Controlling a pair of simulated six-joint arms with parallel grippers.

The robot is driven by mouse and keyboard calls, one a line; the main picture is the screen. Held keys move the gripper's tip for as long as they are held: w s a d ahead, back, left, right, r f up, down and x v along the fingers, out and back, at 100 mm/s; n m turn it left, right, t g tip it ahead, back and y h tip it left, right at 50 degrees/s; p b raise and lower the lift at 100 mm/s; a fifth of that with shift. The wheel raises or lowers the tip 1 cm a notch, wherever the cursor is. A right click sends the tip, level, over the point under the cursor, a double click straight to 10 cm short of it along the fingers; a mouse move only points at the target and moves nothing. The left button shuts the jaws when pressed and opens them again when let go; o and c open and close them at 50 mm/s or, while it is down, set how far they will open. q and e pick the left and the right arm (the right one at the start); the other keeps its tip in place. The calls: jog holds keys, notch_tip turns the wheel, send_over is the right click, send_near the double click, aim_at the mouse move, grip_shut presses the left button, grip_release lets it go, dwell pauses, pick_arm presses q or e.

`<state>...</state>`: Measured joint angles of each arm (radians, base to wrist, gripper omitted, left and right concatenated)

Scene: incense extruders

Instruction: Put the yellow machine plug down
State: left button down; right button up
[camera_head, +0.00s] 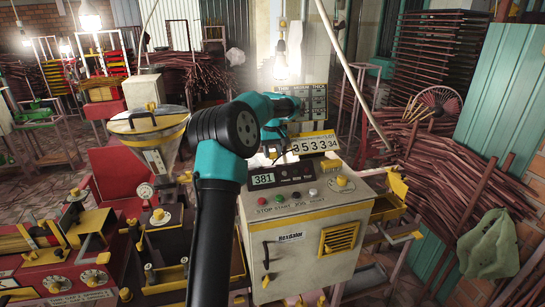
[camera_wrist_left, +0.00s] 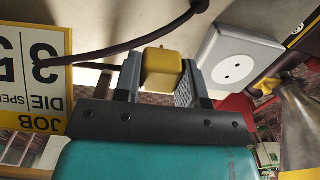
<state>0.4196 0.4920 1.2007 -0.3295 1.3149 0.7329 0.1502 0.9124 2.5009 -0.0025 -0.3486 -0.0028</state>
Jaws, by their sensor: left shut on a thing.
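In the left wrist view, my left gripper (camera_wrist_left: 160,64) is shut on the yellow machine plug (camera_wrist_left: 163,72), a small block between its two grey fingers. A dark cable (camera_wrist_left: 150,37) runs close by, past the left finger and over the sign. A white two-hole socket (camera_wrist_left: 236,68) on a grey plate is just right of the gripper, apart from the plug. In the head view, my left arm's teal links reach up to the back of the pale control cabinet (camera_head: 290,247); its fingers and the plug cannot be made out there. My right gripper is not in view.
A number sign (camera_head: 315,143) stands behind the cabinet; it also shows at left in the left wrist view (camera_wrist_left: 38,85). A metal hopper (camera_head: 150,130) stands left of my arm. A red machine (camera_head: 65,270) is at lower left. Stacked incense sticks (camera_head: 430,160) fill the right.

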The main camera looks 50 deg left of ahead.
aim_at(273, 158)
pick_arm(q)
jog(key=shift+f, duration=0.95)
jog(key=shift+f, duration=0.6)
jog(key=c, duration=0.7)
grip_release()
jog(key=shift+r, duration=0.1)
notch_tip(273, 158, up, 13)
